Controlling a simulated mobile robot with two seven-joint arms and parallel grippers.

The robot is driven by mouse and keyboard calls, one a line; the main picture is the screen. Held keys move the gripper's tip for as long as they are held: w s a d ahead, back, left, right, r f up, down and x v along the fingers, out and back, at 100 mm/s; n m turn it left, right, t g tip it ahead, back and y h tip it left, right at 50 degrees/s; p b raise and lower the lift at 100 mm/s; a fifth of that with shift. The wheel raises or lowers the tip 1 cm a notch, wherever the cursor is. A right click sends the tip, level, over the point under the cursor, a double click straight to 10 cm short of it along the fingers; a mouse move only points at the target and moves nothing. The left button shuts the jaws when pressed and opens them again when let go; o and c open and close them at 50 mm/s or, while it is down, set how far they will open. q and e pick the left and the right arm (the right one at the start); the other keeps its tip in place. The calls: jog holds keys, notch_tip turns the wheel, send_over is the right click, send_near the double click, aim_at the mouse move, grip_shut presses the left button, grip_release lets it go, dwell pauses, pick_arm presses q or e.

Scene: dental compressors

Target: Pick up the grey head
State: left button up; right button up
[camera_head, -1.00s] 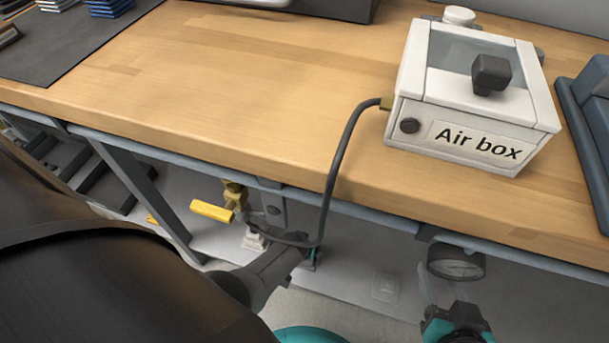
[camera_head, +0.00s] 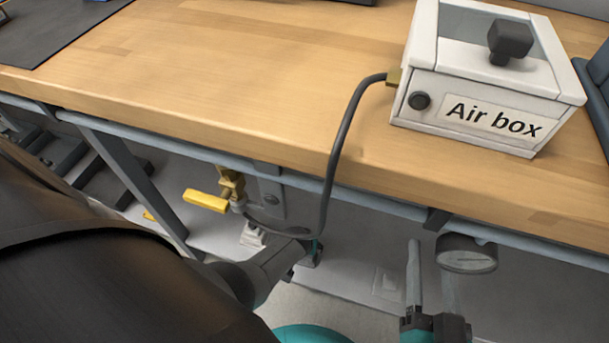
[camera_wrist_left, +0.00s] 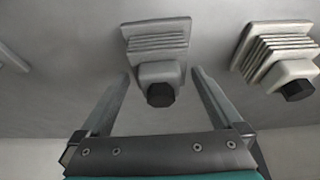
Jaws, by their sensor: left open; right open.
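In the left wrist view, a grey finned head (camera_wrist_left: 158,55) with a dark hexagonal end hangs ahead of my left gripper (camera_wrist_left: 160,74). That gripper is open, with one finger to each side of the head's lower end; I cannot tell how deep the head sits between them. A second, paler beige finned head (camera_wrist_left: 283,52) is to the right, outside the fingers. My right gripper (camera_head: 431,268) is open and empty at the lower right, below the bench edge.
The wooden bench (camera_head: 230,75) carries a white Air box (camera_head: 475,110). A dark hose (camera_head: 340,135) runs from it over the bench edge to a valve with a yellow handle (camera_head: 205,201). A round gauge (camera_head: 467,254) hangs under the bench, close to my right gripper.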

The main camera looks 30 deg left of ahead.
pick_arm(q)
grip_shut()
jog(key=shift+w, duration=0.1)
dwell(0.8)
